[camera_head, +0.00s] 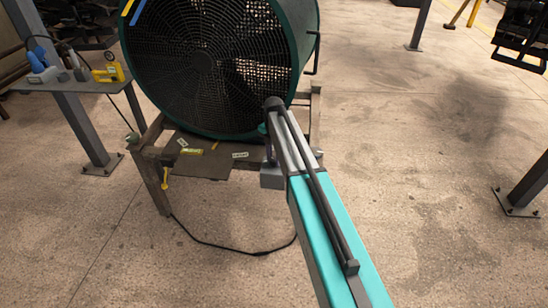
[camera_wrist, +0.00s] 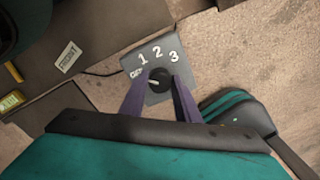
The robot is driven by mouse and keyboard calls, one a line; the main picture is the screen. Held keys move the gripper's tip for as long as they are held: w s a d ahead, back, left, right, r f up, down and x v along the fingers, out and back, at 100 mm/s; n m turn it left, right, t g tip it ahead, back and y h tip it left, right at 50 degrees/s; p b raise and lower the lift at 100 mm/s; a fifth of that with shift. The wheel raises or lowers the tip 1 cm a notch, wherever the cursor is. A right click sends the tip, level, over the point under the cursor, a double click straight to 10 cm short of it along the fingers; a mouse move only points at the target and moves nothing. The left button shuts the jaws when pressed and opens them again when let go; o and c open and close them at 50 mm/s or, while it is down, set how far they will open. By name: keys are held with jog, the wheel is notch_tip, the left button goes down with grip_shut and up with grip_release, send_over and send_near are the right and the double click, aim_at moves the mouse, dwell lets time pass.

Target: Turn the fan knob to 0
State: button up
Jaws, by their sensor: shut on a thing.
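The fan knob (camera_wrist: 160,76) is a small dark round knob on a grey panel (camera_wrist: 188,50). White marks 1, 2 and 3 run around its upper side, with a small blurred white mark at its left. The knob's white line points left, towards that blurred mark. My gripper (camera_wrist: 161,86) has its two purple fingers on either side of the knob and is shut on it. In the head view the grey control box (camera_head: 271,179) shows beside my arm's end; my arm hides the knob there. The large round fan (camera_head: 205,60) stands behind.
The fan sits on a metal stand (camera_head: 152,178) with labels and a yellow item on its plate. A cable (camera_head: 215,246) lies on the floor. A small table with tools (camera_head: 60,82) is at left. Posts stand left and right; the floor at right is open.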

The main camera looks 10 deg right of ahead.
aim_at(274, 160)
jog(key=shift+a+n, duration=0.15)
jog(key=shift+n, duration=0.95)
jog(key=o, duration=1)
jog(key=shift+o, duration=0.2)
jog(key=shift+r, duration=0.15)
notch_tip(274, 160, up, 14)
jog(key=b, duration=0.1)
jog(key=shift+f, duration=0.25)
jog(key=shift+s, duration=0.1)
